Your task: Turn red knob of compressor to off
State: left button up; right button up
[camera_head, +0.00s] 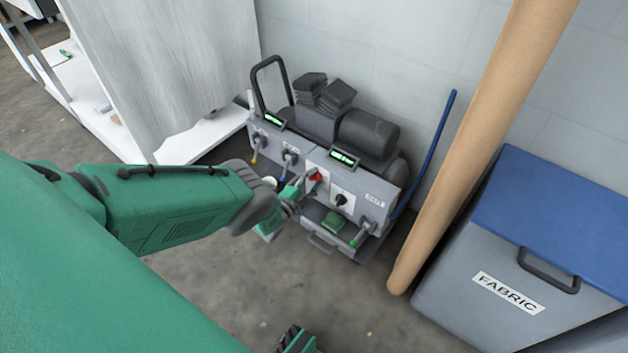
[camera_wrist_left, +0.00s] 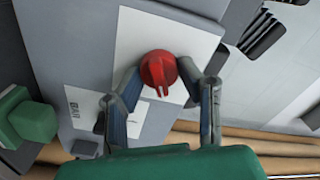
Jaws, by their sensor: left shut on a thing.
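The red knob (camera_head: 316,176) sits on a white plate on the front panel of the grey compressor (camera_head: 330,150). In the left wrist view the knob (camera_wrist_left: 159,72) is round, with its raised grip pointing down in the picture. My left gripper (camera_head: 303,186) is at the panel. In the left wrist view its two fingers (camera_wrist_left: 162,75) stand on either side of the knob, shut on it. A green and dark part at the bottom edge of the head view (camera_head: 296,341) looks like my right gripper, mostly cut off, its fingers unclear.
A cardboard tube (camera_head: 470,160) and a blue-lidded FABRIC bin (camera_head: 560,220) stand at right. A white cabinet (camera_head: 165,70) stands at left.

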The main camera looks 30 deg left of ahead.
pick_arm(q)
jog(key=n, duration=0.6)
jog(key=shift+s+f, duration=0.1)
jog(key=shift+s, duration=0.05)
jog(key=n, duration=0.6)
jog(key=shift+a, duration=0.1)
dwell(0.5)
jog(key=o, duration=1.1)
jog(key=shift+n, duration=0.3)
jog(key=s, duration=0.8)
jog(key=s+a, duration=0.1)
jog(key=s, duration=0.3)
